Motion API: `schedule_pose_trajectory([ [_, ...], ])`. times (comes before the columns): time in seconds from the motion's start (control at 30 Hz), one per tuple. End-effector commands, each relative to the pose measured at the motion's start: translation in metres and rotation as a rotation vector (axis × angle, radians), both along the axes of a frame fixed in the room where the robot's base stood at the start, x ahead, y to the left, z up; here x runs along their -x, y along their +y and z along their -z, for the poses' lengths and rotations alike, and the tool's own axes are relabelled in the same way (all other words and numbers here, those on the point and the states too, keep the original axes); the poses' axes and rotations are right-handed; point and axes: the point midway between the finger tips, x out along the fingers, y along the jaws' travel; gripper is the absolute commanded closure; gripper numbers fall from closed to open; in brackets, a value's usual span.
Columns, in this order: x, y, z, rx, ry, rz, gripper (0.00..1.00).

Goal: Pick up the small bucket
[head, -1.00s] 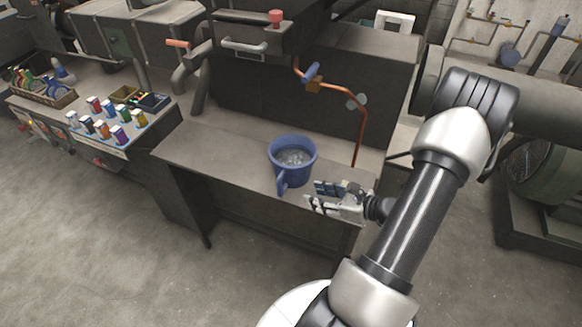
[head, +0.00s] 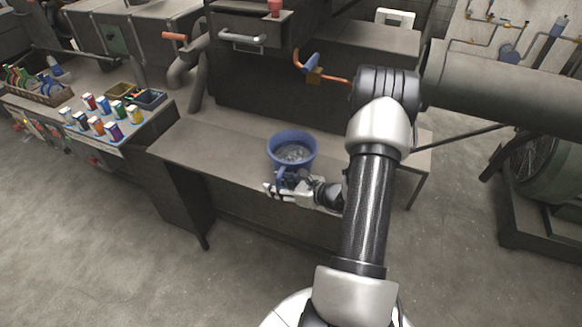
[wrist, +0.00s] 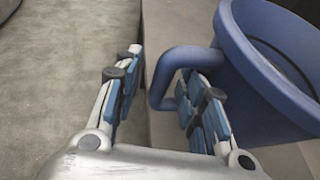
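The small blue bucket (head: 276,154) stands upright on the dark metal bench (head: 215,155), with clear grey contents inside. In the wrist view its wall (wrist: 255,90) fills the right side, and its loop handle (wrist: 160,72) points towards the middle. My gripper (head: 278,188) is at the handle on the bench's front side. In the wrist view my gripper (wrist: 162,68) is open. The left finger is outside the handle, and the right finger overlaps the handle's loop beside the bucket wall. The outer bar of the handle lies between the fingers. I cannot tell whether either finger touches it.
An orange pipe with a blue valve lever (head: 309,63) rises behind the bench. The bench left of the bucket is clear. A green motor (head: 555,170) stands at the right.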

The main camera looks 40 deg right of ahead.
Motion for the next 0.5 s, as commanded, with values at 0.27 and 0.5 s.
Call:
schedule_pose_trajectory([
  [0.27,-0.0032,0.0001,0.0005,0.0,0.0,0.001,0.63],
  [0.5,-0.003,0.0002,0.0005,0.0,-0.001,0.001,0.79],
])
